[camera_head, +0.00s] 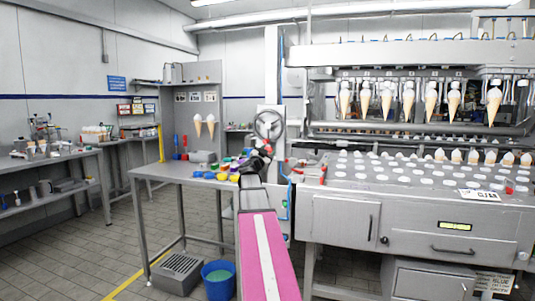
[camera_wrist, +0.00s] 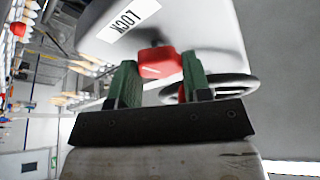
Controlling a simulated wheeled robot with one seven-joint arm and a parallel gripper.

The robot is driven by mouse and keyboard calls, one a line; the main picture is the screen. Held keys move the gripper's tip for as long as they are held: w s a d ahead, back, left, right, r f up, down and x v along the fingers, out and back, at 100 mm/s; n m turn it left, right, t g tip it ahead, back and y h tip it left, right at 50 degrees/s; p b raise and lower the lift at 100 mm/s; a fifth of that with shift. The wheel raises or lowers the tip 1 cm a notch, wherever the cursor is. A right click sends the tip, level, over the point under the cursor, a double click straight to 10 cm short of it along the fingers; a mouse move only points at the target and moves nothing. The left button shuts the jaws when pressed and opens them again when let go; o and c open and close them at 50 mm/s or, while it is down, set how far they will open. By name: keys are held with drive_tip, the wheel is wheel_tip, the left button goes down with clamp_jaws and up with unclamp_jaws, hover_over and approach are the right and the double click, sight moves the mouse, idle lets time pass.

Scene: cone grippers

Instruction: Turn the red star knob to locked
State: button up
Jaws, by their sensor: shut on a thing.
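The red star knob (camera_wrist: 160,62) shows in the wrist view between the two green fingers of my gripper (camera_wrist: 158,76). The fingers are shut on it from both sides. A thin pale line crosses its face, slightly tilted in the picture. The knob sits on a dark stem on a pale grey housing (camera_wrist: 205,25). A white label reading LOCK (camera_wrist: 128,18) is on the housing, upside down in this view. In the head view my gripper (camera_head: 264,150) is at the end of my pink arm, in front of the machine's handwheel; the knob is mostly hidden there.
A dark handwheel (camera_wrist: 225,88) is close behind the right finger; it also shows in the head view (camera_head: 268,124). A steel table (camera_head: 165,172) with coloured small items is at left. The cone machine (camera_head: 420,215) fills the right. A blue bucket (camera_head: 217,283) stands on the floor.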

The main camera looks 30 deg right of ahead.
drive_tip(key=shift+m+g, duration=0.4)
drive_tip(key=shift+m, duration=0.7)
drive_tip(key=o, duration=0.9)
drive_tip(key=shift+c, duration=0.2)
drive_tip(key=shift+a, duration=0.1)
drive_tip(key=v, duration=1)
drive_tip(key=shift+a, duration=0.3)
drive_tip(key=shift+s+f, duration=0.1)
drive_tip(key=shift+s, duration=0.05)
